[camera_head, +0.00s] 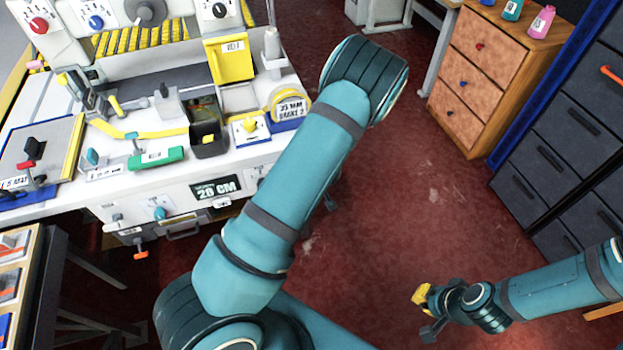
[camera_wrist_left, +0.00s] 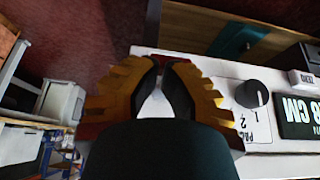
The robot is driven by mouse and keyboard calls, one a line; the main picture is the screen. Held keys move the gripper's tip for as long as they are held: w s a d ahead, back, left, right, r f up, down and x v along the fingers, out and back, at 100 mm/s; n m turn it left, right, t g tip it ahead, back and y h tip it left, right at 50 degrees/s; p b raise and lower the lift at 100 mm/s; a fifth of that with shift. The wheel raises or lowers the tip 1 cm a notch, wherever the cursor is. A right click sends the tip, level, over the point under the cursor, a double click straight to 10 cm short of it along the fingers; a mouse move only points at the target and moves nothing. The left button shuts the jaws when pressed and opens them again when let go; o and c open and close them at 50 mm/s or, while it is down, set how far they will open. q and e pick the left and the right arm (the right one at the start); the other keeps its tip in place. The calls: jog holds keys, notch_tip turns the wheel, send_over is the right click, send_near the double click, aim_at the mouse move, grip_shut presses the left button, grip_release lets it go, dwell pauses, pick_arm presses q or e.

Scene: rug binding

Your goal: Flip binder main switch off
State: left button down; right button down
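The binder machine (camera_head: 110,180) fills the left of the head view, with a white front panel and a "26 CM" display (camera_head: 216,188). I cannot make out which control is the main switch. My left gripper is hidden behind my left arm in the head view. In the left wrist view, my left gripper's (camera_wrist_left: 161,64) yellow-orange fingers come together at their dark tips, with a red part just beyond, partly hidden. Beside it are a grey knob (camera_wrist_left: 251,94) marked 1 and 2 and the display (camera_wrist_left: 300,117). My right gripper (camera_head: 426,312) is open and empty above the floor.
A wooden drawer cabinet (camera_head: 480,75) with bottles on top and dark drawers (camera_head: 560,145) stand at the right. The red floor (camera_head: 400,200) between is clear. A rack (camera_head: 20,270) stands at the lower left.

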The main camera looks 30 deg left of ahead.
pick_arm(q)
jog(key=shift+f+b, duration=0.3)
jog(key=shift+f, duration=0.5)
pick_arm(e)
jog(key=shift+w+f, duration=0.1)
jog(key=shift+f, duration=0.25)
pick_arm(q)
jog(key=shift+f, duration=0.1)
jog(key=shift+s+d, duration=0.1)
jog(key=shift+d, duration=0.05)
pick_arm(e)
jog(key=shift+d, duration=0.15)
